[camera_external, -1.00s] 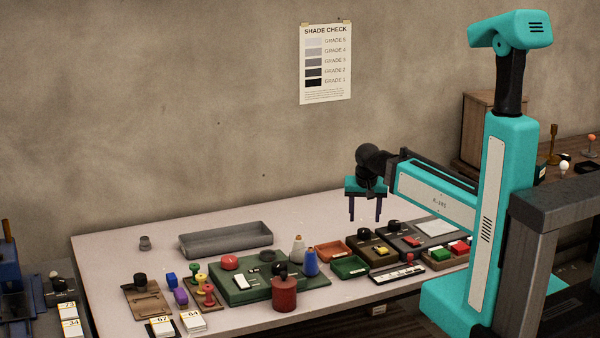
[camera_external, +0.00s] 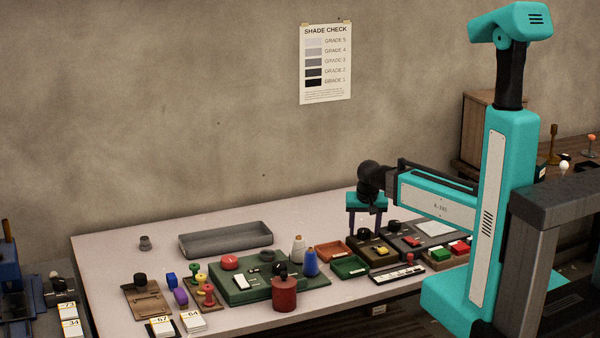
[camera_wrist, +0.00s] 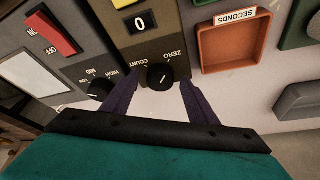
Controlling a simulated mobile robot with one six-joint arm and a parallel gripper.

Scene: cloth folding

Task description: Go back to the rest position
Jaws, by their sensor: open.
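My gripper (camera_external: 366,236) hangs pointing down over the right part of the table, its two dark purple fingers apart with nothing held. In the wrist view, my gripper (camera_wrist: 160,80) has its fingers on either side of a black knob (camera_wrist: 167,78) marked ZERO and COUNT. That knob sits on an olive-brown counter box (camera_wrist: 158,45) with a display reading 0. In the external view the knob (camera_external: 365,234) shows between the fingers. I cannot tell whether a finger touches it.
A dark box with a red switch (camera_wrist: 57,35) stands beside the counter box. An orange tray (camera_external: 328,253) and a green tray (camera_external: 350,267) lie left of it. The space above the table is clear.

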